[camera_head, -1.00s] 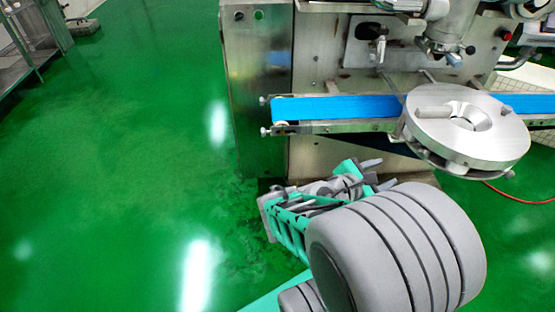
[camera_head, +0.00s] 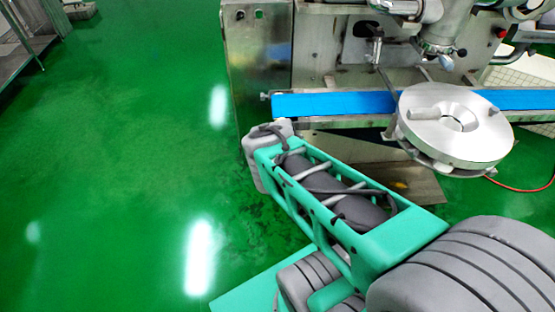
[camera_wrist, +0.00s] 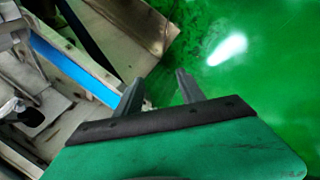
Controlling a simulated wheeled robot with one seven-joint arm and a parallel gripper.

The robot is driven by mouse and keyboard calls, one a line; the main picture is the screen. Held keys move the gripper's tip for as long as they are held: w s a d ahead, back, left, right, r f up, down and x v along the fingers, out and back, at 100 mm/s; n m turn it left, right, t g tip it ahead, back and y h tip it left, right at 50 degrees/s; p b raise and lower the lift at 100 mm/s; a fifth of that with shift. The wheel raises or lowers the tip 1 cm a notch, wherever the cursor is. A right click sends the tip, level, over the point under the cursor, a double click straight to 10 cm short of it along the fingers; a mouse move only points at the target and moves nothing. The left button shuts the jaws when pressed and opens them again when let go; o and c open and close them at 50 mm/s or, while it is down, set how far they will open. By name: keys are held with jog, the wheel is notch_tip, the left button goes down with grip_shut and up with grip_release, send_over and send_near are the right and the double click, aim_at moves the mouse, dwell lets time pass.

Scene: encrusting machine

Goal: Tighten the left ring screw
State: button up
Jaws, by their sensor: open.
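A round silver metal ring (camera_head: 480,137) with a bar-like piece on top sits at the right in the head view, beside the blue conveyor. I cannot tell for certain which fitting is the left ring screw. A small knob (camera_head: 265,97) shows at the conveyor's left end. My gripper (camera_wrist: 157,82) shows two grey fingers set apart in the wrist view, with nothing between them. In the head view my arm reaches up to just below the conveyor's left end, and the fingers are not clearly visible. Part of the conveyor's lower left end is hidden behind my arm.
The blue conveyor belt (camera_head: 340,104) crosses in front of the steel machine body (camera_head: 258,65). The belt also shows in the wrist view (camera_wrist: 62,68), left of the fingers. Open green floor (camera_head: 110,160) lies to the left. A red hose (camera_head: 522,188) lies at the right.

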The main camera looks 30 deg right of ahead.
jog(key=shift+m+y, duration=0.6)
jog(key=shift+y, duration=0.1)
jog(key=shift+w+a+r+p, duration=0.15)
jog(key=shift+a+r, duration=0.2)
jog(key=shift+a, duration=0.3)
jog(key=shift+a+r+p, duration=0.1)
jog(key=shift+a+r, duration=0.25)
jog(key=shift+a, duration=0.3)
jog(key=shift+w+a+r+p, duration=0.15)
jog(key=shift+a+r, duration=0.2)
jog(key=shift+a, duration=0.3)
